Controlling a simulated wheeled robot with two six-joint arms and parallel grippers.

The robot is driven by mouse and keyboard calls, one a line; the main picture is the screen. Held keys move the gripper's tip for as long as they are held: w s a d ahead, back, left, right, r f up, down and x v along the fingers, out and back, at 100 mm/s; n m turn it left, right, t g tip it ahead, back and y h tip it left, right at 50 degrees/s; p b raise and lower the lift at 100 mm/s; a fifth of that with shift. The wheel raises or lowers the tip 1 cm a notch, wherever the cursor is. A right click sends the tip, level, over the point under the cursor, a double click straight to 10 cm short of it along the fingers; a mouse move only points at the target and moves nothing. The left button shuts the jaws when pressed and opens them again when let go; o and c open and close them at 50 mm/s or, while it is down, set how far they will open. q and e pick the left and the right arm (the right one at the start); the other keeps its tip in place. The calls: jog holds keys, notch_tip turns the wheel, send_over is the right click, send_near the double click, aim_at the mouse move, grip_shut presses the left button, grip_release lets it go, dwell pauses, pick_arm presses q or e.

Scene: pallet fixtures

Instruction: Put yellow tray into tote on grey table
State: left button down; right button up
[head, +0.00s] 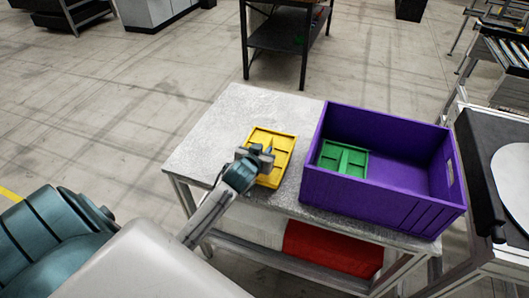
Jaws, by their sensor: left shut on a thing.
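The yellow tray (272,140) is on or just above the grey table (222,123), left of the tote; I cannot tell if it touches the top. My left gripper (262,158) is shut on the tray's left side and hides part of it. The purple tote (335,193) stands on the right part of the same table, open at the top. A green tray (343,158) lies inside the tote at its left end. My right gripper is not in view.
The tote's right part looks empty. The table's left part is bare. A red thing (330,248) is on the shelf below. A dark bench (285,30) stands behind, and a black-topped stand (480,165) is to the right of the tote.

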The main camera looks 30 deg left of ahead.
pick_arm(q)
jog(key=shift+w+a+r, duration=0.1)
jog(key=shift+w+a, duration=0.05)
jog(key=shift+w, duration=0.55)
notch_tip(320, 180, down, 2)
jog(key=shift+f+p, duration=0.25)
jog(key=shift+p, duration=0.75)
jog(key=shift+f, duration=0.3)
jog(key=shift+s, duration=0.1)
jog(key=shift+f, duration=0.2)
jog(key=c, duration=1.3)
grip_release()
jog(key=shift+f, duration=0.1)
